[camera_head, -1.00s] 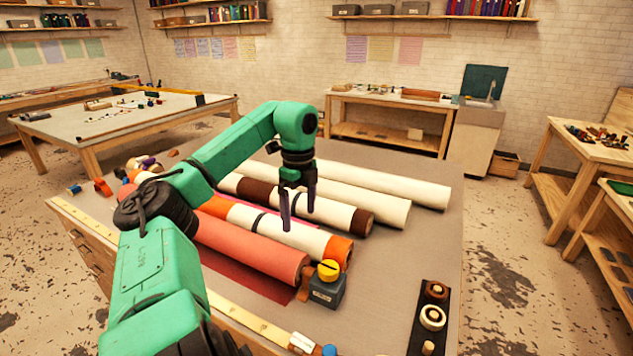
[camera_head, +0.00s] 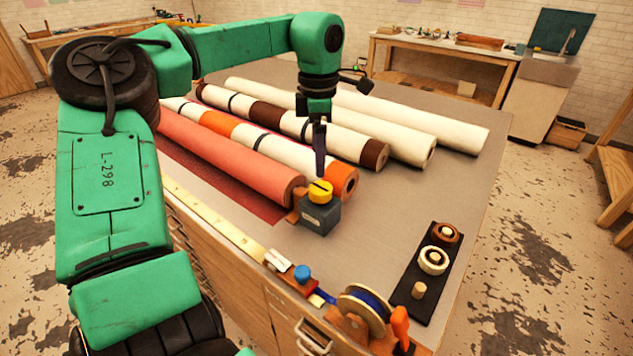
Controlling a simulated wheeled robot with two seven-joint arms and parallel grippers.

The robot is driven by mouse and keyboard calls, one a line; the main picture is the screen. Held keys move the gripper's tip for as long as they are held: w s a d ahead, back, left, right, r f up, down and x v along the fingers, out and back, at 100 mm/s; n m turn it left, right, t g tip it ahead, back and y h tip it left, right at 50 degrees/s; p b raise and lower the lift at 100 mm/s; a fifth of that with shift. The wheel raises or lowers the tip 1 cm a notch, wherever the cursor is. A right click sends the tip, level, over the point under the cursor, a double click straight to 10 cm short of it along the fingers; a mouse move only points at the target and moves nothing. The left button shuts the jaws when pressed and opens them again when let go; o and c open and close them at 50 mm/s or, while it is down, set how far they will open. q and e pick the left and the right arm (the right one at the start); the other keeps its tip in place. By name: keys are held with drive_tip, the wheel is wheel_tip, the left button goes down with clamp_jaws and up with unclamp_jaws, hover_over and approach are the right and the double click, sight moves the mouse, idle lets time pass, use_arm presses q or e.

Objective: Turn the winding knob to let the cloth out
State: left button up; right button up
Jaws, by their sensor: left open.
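The winding knob (camera_head: 320,191) is a yellow cap with a dark slot on top of a grey block (camera_head: 319,216). The block stands at the near end of a coral-red roll (camera_head: 235,155). A strip of red cloth (camera_head: 262,206) lies flat on the table along that roll's near side. My left gripper (camera_head: 320,175) points down just above the knob, open, its fingers seen nearly edge-on. I cannot tell whether a fingertip touches the knob. My right gripper is not in view.
Several white, orange and brown rolls (camera_head: 400,127) lie behind the coral one. A black tray (camera_head: 408,304) with round pieces is at the right. A ribbon spool (camera_head: 366,309), a blue-capped piece (camera_head: 302,274) and a yellow ruler (camera_head: 215,222) line the front edge.

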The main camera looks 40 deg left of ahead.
sight(321, 187)
use_arm(q)
drive_tip(key=f, duration=0.2)
drive_tip(key=f+p, duration=0.1)
drive_tip(key=f, duration=0.4)
drive_tip(key=shift+w+d+f, duration=0.25)
drive_tip(key=shift+w+f, duration=0.05)
drive_tip(key=shift+f, duration=0.1)
drive_tip(key=shift+s+a+f, duration=0.1)
drive_tip(key=shift+f, duration=0.35)
drive_tip(key=c, duration=1.4)
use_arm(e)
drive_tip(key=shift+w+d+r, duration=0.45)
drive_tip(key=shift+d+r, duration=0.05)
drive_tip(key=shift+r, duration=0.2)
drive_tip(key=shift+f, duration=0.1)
